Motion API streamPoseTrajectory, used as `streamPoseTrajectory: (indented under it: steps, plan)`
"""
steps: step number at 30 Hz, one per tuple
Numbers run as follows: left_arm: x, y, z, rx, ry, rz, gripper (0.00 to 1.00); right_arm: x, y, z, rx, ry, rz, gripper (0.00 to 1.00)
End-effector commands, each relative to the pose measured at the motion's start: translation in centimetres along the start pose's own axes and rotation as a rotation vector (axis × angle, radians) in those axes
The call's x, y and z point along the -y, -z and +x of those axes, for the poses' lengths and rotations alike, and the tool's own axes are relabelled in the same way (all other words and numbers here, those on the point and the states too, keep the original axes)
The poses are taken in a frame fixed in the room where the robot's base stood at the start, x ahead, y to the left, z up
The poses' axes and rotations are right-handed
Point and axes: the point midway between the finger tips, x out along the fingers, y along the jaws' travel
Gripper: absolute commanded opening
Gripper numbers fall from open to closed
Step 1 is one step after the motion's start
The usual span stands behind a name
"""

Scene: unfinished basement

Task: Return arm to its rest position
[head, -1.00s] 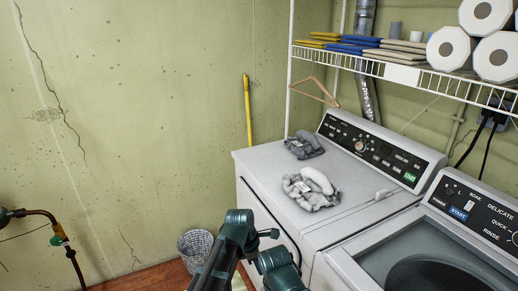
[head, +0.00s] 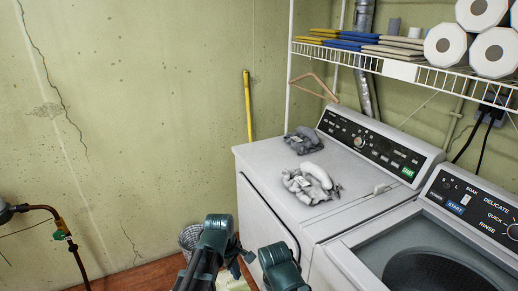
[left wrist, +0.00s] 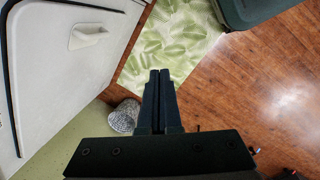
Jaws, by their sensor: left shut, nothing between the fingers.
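My left arm (head: 215,237) shows as dark green links at the bottom of the head view, in front of the white machine. In the left wrist view my left gripper (left wrist: 159,74) is shut, with its two dark fingers together and nothing between them. The fingers point over the floor near the edge of a leaf-patterned mat (left wrist: 185,35). My right gripper is not in view.
A white machine (head: 265,185) bears two grey crumpled cloths (head: 311,184). A second machine (head: 355,245) stands at right, below a wire shelf (head: 430,77). A wastebasket (left wrist: 125,116) stands by the wall.

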Motion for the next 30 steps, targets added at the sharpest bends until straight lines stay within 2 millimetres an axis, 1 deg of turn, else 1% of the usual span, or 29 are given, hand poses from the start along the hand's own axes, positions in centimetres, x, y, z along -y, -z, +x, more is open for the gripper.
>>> streamPoseTrajectory:
  steps: [1, 3, 6, 9, 15, 22, 24, 30]
  plan:
    - [1.3, 0.6, -0.2, -0.013, 0.006, 0.09, 0.0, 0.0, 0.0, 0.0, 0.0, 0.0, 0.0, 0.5]
    - [2.8, 1.6, -0.4, -0.031, 0.017, 0.252, 0.0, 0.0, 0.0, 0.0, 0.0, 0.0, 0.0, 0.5]
    - [4.6, 2.9, -0.7, -0.052, 0.038, 0.467, 0.0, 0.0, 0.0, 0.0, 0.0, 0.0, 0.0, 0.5]
    - [6.0, 3.8, -1.0, -0.065, 0.059, 0.636, 0.0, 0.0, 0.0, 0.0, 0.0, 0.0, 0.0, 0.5]
    - [8.2, 5.0, -1.4, -0.076, 0.096, 0.887, 0.0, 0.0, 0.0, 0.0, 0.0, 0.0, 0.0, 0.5]
    - [10.2, 6.0, -1.7, -0.079, 0.135, 1.112, 0.0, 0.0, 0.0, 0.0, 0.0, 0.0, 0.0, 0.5]
    - [9.7, 4.3, -1.9, -0.067, 0.15, 1.15, 0.0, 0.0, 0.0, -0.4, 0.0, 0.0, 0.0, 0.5]
    - [9.5, 0.2, -2.1, -0.041, 0.199, 1.25, 0.0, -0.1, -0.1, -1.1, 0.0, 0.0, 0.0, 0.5]
